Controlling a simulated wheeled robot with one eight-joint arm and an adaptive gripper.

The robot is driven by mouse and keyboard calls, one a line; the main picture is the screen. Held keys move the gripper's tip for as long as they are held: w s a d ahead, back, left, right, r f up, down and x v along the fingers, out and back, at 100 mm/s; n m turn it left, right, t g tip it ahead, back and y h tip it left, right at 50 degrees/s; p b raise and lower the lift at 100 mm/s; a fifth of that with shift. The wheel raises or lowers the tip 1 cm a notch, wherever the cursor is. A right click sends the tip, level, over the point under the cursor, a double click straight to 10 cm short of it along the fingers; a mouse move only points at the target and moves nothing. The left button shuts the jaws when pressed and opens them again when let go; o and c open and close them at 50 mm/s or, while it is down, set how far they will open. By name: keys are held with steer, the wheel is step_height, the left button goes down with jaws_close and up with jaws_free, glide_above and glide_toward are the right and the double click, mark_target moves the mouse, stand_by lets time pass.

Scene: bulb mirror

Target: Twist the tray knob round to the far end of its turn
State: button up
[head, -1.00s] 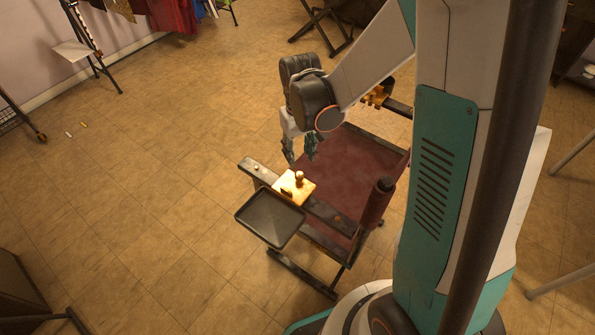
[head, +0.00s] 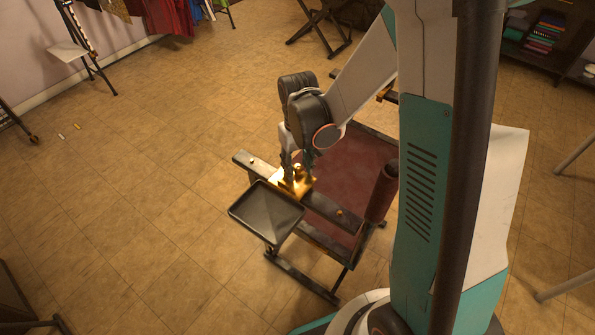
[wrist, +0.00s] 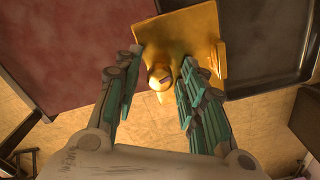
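The knob (wrist: 160,76) is a rounded yellow-gold piece on a yellow plate (wrist: 207,28) beside the dark tray (wrist: 262,42). In the head view, the plate (head: 294,187) sits on the chair's armrest, with the tray (head: 266,213) just in front. My gripper (wrist: 161,62) is open, its teal fingers on either side of the knob in the wrist view. The left finger is clearly apart from the knob; the right one is closer, and I cannot tell whether it touches. In the head view my gripper (head: 299,166) partly hides the knob and plate.
The chair has a dark red seat (head: 335,178) and a dark armrest (head: 337,215). An upright dark red roll (head: 382,192) stands at its right. The tiled floor left of the chair is mostly clear.

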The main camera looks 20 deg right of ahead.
steer(key=m, duration=0.5)
steer(key=shift+m+b, duration=0.3)
steer(key=shift+b, duration=0.05)
jaws_close()
steer(key=n+b, duration=0.1)
steer(key=n, duration=1)
jaws_free()
stand_by(0.4)
